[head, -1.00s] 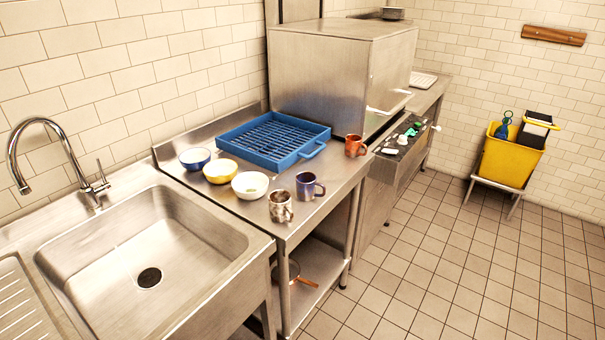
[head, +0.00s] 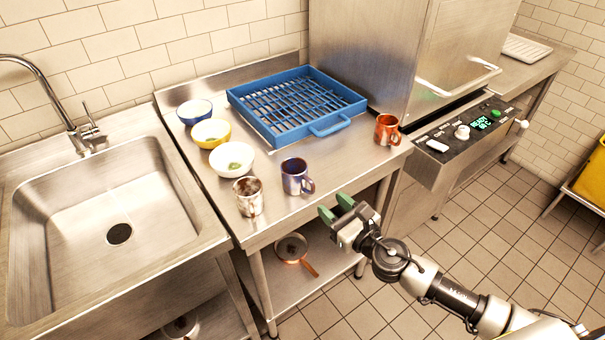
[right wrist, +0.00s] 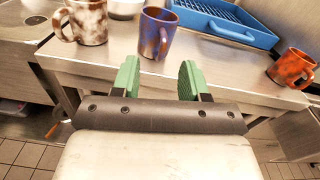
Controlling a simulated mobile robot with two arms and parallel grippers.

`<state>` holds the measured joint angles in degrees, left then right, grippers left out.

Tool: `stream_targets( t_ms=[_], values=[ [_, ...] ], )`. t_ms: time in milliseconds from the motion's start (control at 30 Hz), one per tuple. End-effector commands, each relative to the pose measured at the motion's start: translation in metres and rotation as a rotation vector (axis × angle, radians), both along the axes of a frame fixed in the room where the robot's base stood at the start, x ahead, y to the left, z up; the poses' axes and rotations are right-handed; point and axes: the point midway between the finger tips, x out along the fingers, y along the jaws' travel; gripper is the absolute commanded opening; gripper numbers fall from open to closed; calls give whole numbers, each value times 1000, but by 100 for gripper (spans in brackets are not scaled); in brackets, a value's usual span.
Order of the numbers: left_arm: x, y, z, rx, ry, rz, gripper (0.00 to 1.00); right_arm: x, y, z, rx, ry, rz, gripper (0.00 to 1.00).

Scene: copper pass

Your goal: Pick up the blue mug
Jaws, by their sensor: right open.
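The blue mug (head: 295,177) stands upright near the front edge of the steel counter, its handle toward the right. It also shows in the right wrist view (right wrist: 158,36), beyond and between the fingers. My right gripper (head: 336,208) is open and empty, in front of the counter edge and apart from the mug. Its green fingertips also show in the right wrist view (right wrist: 158,78). My left gripper is not in view.
A brown-white mug (head: 248,197) stands close left of the blue mug, with a white bowl (head: 232,160) behind. An orange mug (head: 387,130) stands to the right. A blue rack (head: 290,105) lies at the back. A sink (head: 110,200) is at left.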

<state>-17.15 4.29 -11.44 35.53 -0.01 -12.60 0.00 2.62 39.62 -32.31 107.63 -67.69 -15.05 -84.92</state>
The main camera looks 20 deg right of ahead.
Motion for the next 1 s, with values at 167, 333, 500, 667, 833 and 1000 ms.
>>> stream_targets(
  t_ms=[167,333,500,667,833,1000],
  values=[
    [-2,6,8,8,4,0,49,28,10,2,4,0,-2,44],
    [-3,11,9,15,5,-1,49,40,14,1,5,2,-2,44],
    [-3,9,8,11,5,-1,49,62,16,-3,5,1,-3,44],
    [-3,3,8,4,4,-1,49,83,23,-3,7,1,-1,44],
    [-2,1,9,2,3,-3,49,90,25,-4,4,3,-1,44],
    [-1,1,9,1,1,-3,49,90,25,-4,4,3,-1,43]
  ],
)
